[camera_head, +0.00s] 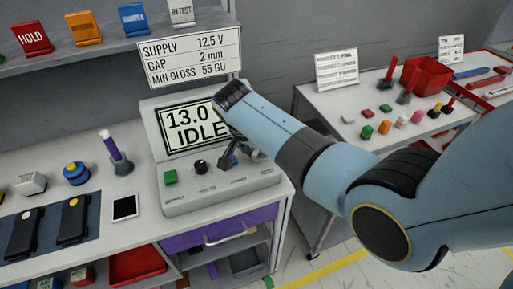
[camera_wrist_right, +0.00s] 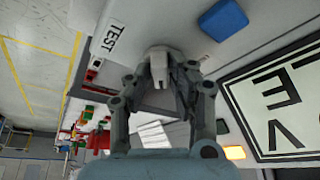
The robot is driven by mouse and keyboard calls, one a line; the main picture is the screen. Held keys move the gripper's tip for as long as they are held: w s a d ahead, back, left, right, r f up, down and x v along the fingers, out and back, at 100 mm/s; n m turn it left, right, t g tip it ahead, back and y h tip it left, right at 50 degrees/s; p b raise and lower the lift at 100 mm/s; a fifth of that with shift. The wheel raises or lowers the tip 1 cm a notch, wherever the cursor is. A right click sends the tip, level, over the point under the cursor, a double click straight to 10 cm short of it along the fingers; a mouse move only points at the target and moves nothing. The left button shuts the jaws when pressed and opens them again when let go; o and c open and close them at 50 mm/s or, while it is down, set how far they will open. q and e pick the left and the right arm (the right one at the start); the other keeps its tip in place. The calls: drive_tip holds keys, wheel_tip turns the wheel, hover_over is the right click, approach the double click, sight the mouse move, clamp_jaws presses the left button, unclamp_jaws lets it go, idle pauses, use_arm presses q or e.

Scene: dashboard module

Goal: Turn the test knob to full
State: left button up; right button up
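The grey tester console (camera_head: 222,190) stands on the bench in the head view. Its screen (camera_head: 190,130) reads 13.0 and IDLE, its right end covered by my right arm. My right gripper (camera_head: 230,154) points down at the right part of the console's panel. In the right wrist view, the fingers of my gripper (camera_wrist_right: 168,72) come together around a pale grey test knob (camera_wrist_right: 158,54), beside the label TEST. The fingers cover much of the knob, so its pointer is hidden. My left gripper is in neither view.
A green button (camera_head: 170,177) and a black knob (camera_head: 200,166) sit left of my right gripper.

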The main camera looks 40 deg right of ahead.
drive_tip(key=o, duration=0.3)
drive_tip(key=shift+s+f, duration=0.1)
drive_tip(key=shift+f, duration=0.1)
drive_tip(key=shift+r, duration=0.1)
drive_tip(key=shift+r, duration=0.1)
drive_tip(key=shift+a+r, duration=0.1)
drive_tip(key=shift+r, duration=0.2)
drive_tip(key=v, duration=1.1)
